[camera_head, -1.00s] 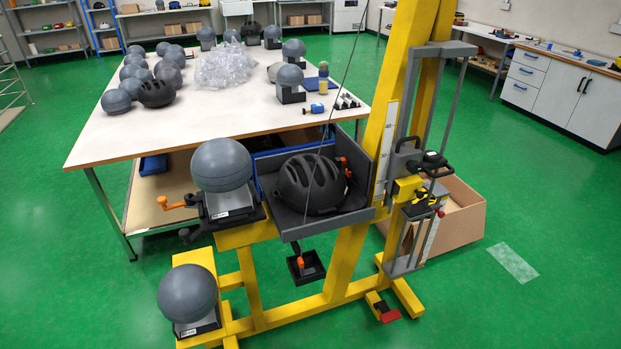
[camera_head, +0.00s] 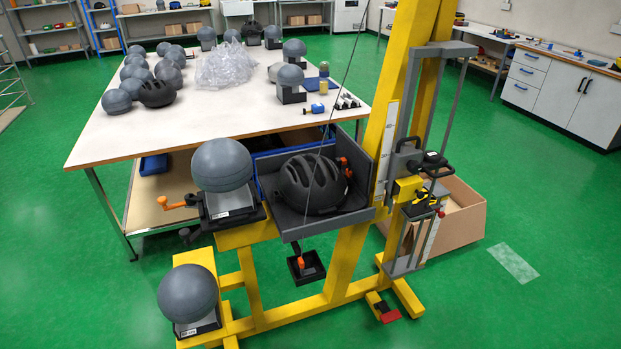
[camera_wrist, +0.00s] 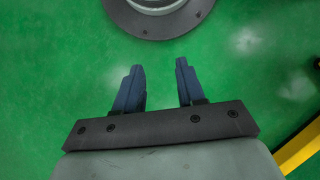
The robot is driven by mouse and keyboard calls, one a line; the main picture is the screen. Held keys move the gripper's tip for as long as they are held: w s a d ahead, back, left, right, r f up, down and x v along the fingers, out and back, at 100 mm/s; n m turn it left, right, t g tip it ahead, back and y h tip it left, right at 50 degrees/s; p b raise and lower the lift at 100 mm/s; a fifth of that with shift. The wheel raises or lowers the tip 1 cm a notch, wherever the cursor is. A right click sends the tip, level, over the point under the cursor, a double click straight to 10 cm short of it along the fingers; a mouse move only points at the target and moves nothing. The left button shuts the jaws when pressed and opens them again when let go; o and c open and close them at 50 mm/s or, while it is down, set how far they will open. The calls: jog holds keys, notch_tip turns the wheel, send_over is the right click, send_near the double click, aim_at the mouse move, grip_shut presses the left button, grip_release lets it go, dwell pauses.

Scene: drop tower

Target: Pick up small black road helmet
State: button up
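A black vented helmet (camera_head: 312,184) sits in the grey tray of the yellow tower. A second black helmet (camera_head: 157,94) lies on the white table near its left side, among grey headforms. A third dark helmet (camera_head: 251,31) shows small at the table's back. I cannot tell by sight which is the small road one. My gripper (camera_wrist: 160,67) shows only in the wrist view. Its two dark blue fingers are apart with nothing between them, above green floor. No helmet shows in that view.
The yellow tower (camera_head: 345,262) stands in front of the table (camera_head: 215,113), carrying two grey headforms (camera_head: 222,165) at its left. A clear plastic heap (camera_head: 226,65) lies mid-table. A cardboard box (camera_head: 462,222) stands right of the tower. Green floor is open at left and right.

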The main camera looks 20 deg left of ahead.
jog(key=w+a+r+n+t, duration=0.1)
jog(key=w+a+r, duration=0.3)
jog(key=w, duration=0.4)
jog(key=w+a+r+n+t, duration=0.1)
jog(key=w+a+r, duration=0.25)
jog(key=w, duration=0.45)
jog(key=n+t+y, duration=0.1)
jog(key=n+t, duration=0.4)
jog(key=t, duration=0.1)
send_near(319, 159)
jog(key=s+d+f, duration=0.3)
jog(key=d+f, duration=0.1)
jog(key=d, duration=0.1)
jog(key=s+d+f, duration=0.2)
jog(key=d+f, duration=0.2)
jog(key=d, duration=0.1)
jog(key=s+d+f, duration=0.3)
jog(key=d+f, duration=0.2)
jog(key=shift+s+d, duration=0.15)
jog(key=shift+s, duration=0.2)
jog(key=w+a+r+y, duration=0.2)
jog(key=w+a+r, duration=0.2)
jog(key=a+r, duration=0.3)
jog(key=w+a+r+y, duration=0.1)
jog(key=w+a+r, duration=0.35)
jog(key=r, duration=0.35)
jog(key=x, duration=1.3)
jog(key=shift+s+a+f, duration=0.15)
jog(key=shift+s+a, duration=0.05)
jog(key=shift+c, duration=0.2)
